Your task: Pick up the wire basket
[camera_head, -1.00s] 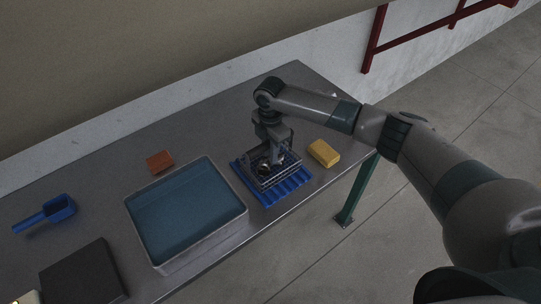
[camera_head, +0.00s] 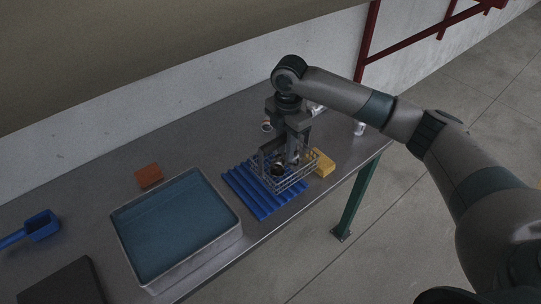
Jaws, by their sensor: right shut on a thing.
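The wire basket (camera_head: 293,182) is a small open frame of thin metal wire with a dark round part (camera_head: 277,169) inside it. It shows above the right part of a blue ribbed mat (camera_head: 242,186) and looks raised off it. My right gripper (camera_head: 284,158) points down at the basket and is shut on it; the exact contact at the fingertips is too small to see. My left gripper is not in view.
A tray of blue liquid (camera_head: 178,225) stands left of the mat. A yellow block (camera_head: 324,166) lies close behind the basket at right. An orange block (camera_head: 149,176), a blue scoop (camera_head: 40,225) and a dark flat thing (camera_head: 62,285) are on the left. The table's front edge is near.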

